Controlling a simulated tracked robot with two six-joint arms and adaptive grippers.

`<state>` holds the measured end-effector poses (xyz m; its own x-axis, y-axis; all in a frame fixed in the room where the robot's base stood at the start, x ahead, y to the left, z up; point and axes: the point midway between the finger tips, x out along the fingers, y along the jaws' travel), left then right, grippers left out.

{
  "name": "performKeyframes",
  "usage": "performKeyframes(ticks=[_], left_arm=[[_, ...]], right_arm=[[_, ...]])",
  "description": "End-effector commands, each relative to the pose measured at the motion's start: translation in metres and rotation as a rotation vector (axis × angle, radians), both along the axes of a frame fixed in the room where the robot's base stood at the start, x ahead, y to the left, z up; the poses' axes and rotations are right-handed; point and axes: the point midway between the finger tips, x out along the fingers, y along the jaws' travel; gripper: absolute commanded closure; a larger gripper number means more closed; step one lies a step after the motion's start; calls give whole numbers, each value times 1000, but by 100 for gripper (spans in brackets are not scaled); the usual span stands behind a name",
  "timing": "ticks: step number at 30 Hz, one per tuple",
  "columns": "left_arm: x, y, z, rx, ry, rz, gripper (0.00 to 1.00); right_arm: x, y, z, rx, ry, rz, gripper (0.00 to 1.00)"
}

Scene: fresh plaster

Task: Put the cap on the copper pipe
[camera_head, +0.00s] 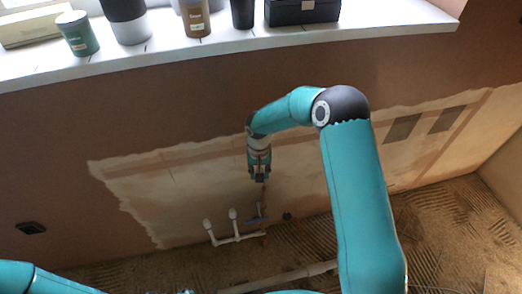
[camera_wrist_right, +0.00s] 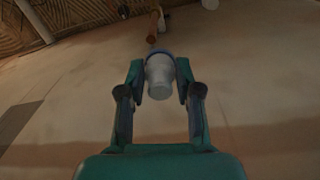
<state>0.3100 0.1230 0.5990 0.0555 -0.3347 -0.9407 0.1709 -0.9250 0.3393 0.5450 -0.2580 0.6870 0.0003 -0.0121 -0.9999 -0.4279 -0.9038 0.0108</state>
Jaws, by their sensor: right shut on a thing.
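My right gripper (camera_head: 260,178) hangs in front of the plaster wall, above the low pipework. In the right wrist view its fingers (camera_wrist_right: 158,85) are shut on a whitish cap (camera_wrist_right: 160,78) with a blue rim at its far end. The copper pipe (camera_wrist_right: 152,26) shows just beyond the rim; I cannot tell whether they touch. In the head view the copper pipe (camera_head: 263,196) is a thin upright below the gripper, and the cap is not clear there. My left gripper is out of view.
White pipes with capped tops (camera_head: 233,214) stand left of the copper pipe, near the floor. A windowsill (camera_head: 150,55) with jars and a dark box (camera_head: 301,12) runs above. A pale pipe (camera_head: 280,277) lies on the ridged floor. The wall between sill and pipes is clear.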

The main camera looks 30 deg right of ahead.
Motion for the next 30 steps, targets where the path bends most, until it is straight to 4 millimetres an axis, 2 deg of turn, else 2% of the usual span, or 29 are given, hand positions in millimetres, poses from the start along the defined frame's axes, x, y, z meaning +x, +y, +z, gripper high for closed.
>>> performKeyframes(ticks=[1, 6, 9, 20, 28, 30], left_arm=[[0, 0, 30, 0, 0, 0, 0], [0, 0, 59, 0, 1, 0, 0], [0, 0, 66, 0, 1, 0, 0], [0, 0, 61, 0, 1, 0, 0], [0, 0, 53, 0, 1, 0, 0], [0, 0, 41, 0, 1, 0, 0]], right_arm=[[-2, -4, 17, 3, 5, -27, 90], [-4, -10, 20, 9, 3, -97, 90], [-5, -12, 18, 12, 2, -118, 90], [-6, -12, -2, 14, 2, -129, 90], [-6, -13, -29, 13, 2, -129, 90], [-5, -13, -38, 13, 0, -129, 90]])
